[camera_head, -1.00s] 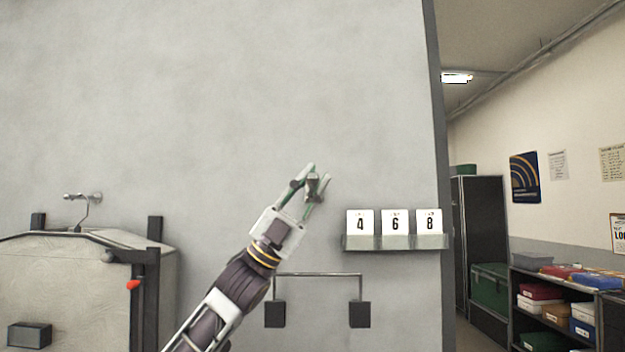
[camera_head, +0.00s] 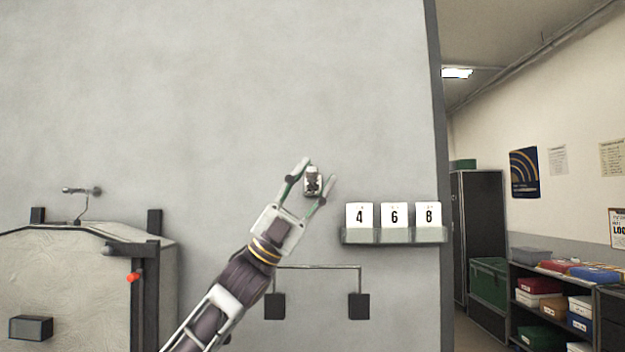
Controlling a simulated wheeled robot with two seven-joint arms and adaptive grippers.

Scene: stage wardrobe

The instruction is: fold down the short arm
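A small metal-and-dark fitting (camera_head: 312,181) is on the grey wall, between the fingertips of my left gripper (camera_head: 318,172). It may be the short arm; it is too small to tell its parts or whether it is folded down. My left gripper is open, with a finger on either side of the fitting and a visible gap to it. Another wall fitting with a thin metal arm (camera_head: 80,190) is at the left, above the padded box. My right gripper is not in view.
A ledge (camera_head: 394,236) with number cards 4, 6 and 8 is just right of my gripper. Below is a thin bar (camera_head: 318,267) with two dark blocks. A pale padded box (camera_head: 70,285) stands at left. Shelves (camera_head: 550,310) are far right.

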